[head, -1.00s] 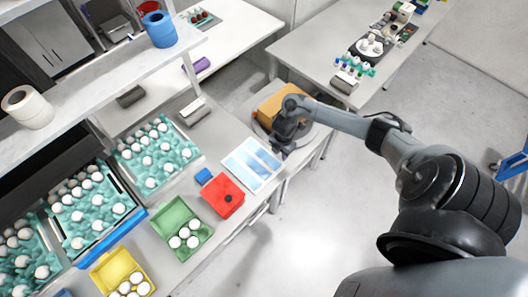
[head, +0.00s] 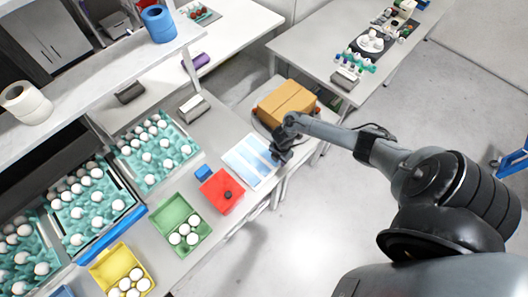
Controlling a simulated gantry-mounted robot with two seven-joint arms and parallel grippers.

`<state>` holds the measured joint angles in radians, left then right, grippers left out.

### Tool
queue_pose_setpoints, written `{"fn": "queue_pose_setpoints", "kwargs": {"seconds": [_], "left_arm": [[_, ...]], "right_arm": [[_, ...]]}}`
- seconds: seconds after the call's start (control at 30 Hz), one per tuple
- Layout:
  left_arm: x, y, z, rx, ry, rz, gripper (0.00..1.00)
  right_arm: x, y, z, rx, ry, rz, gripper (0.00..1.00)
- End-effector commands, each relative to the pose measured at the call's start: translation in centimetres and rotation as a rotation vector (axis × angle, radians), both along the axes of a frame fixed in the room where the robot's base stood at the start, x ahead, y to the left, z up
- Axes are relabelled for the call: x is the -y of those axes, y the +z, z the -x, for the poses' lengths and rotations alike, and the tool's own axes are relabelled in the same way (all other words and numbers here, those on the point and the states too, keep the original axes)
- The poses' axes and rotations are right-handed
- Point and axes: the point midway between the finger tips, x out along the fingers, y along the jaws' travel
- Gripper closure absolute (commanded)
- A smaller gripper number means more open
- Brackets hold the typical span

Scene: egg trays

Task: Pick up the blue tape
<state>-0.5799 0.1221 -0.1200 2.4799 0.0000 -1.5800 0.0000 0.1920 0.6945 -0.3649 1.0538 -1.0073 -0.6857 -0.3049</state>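The blue tape (head: 158,23) is a thick blue roll. It stands on the white upper shelf at the top left of the head view, near the shelf's far end. My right gripper (head: 277,158) is over the right edge of the table, at the light-blue sheets, far from the tape and lower than it. Its fingers are small and dark, and I cannot tell whether they are open or shut. My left gripper is not in view.
A white roll (head: 27,102) stands on the same shelf (head: 100,72). Below are egg trays (head: 128,187), a green carton (head: 168,218), a yellow carton (head: 105,272) and a red box (head: 222,191). A cardboard box (head: 287,102) sits behind my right gripper.

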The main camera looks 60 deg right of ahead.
Motion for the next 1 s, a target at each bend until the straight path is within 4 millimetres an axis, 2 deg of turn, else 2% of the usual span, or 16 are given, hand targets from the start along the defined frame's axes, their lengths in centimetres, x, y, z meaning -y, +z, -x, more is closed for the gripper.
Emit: {"fn": "queue_pose_setpoints", "kwargs": {"seconds": [0.23, 0.47, 1.0], "left_arm": [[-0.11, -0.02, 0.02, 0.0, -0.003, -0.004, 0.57], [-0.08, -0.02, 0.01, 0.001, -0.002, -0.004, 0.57], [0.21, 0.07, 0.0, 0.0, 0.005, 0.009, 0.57]], "right_arm": [[0.02, -0.13, 0.0, 0.0, 0.0, 0.0, 0.66], [0.02, -0.12, 0.01, 0.0, 0.0, 0.0, 1.0], [0.03, 0.24, 0.0, 0.001, 0.001, 0.0, 1.0]]}}
